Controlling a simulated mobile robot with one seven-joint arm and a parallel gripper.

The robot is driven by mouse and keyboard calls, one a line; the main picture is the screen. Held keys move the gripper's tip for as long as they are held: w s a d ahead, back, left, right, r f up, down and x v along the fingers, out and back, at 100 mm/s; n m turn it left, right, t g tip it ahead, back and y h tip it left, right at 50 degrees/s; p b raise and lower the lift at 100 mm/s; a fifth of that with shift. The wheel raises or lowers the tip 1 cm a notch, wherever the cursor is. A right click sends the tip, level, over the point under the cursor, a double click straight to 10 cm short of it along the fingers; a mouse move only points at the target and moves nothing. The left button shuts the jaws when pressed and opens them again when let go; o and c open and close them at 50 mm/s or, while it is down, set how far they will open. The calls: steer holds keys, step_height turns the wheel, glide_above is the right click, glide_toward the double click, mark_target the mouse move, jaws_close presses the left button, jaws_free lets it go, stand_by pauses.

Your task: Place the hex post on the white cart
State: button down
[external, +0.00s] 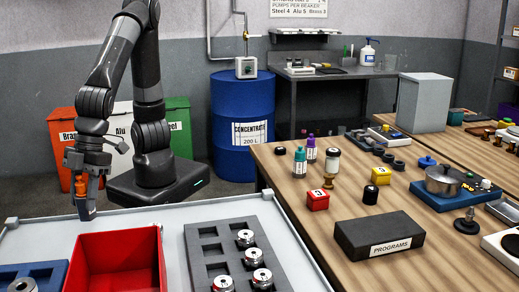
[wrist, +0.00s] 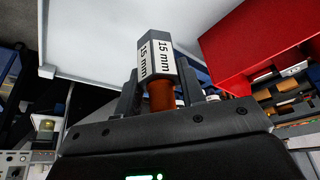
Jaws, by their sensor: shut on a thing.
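The hex post (wrist: 157,60) is grey with white "15 mm" labels and an orange-brown section at the jaws. My gripper (wrist: 168,98) is shut on it in the wrist view. In the external view my gripper (external: 83,178) points down at the left, with the hex post (external: 87,211) hanging upright below it. The post's lower end shows near the back edge of the white cart (external: 180,213); I cannot tell whether it touches. The cart's pale surface also shows in the wrist view (wrist: 105,35).
On the cart are a red bin (external: 110,240), a grey slotted tray (external: 200,262) with several metal parts, and a blue holder (external: 55,272). The wooden table (external: 300,240) with a black "PROGRAMS" box (external: 380,238) stands right. Bins (external: 63,140) and a blue drum (external: 240,110) stand behind.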

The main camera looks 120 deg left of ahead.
steer(key=shift+w+a+f, duration=0.1)
steer(key=shift+w+f, duration=0.95)
steer(key=shift+f, duration=0.2)
steer(key=shift+w+a+f, duration=0.15)
steer(key=shift+w+f, duration=0.85)
steer(key=shift+f, duration=0.3)
steer(key=shift+w+a+f, duration=0.1)
steer(key=shift+w+f, duration=0.95)
steer(key=shift+f, duration=0.2)
steer(key=shift+f, duration=0.15)
steer(key=c, duration=0.9)
jaws_free()
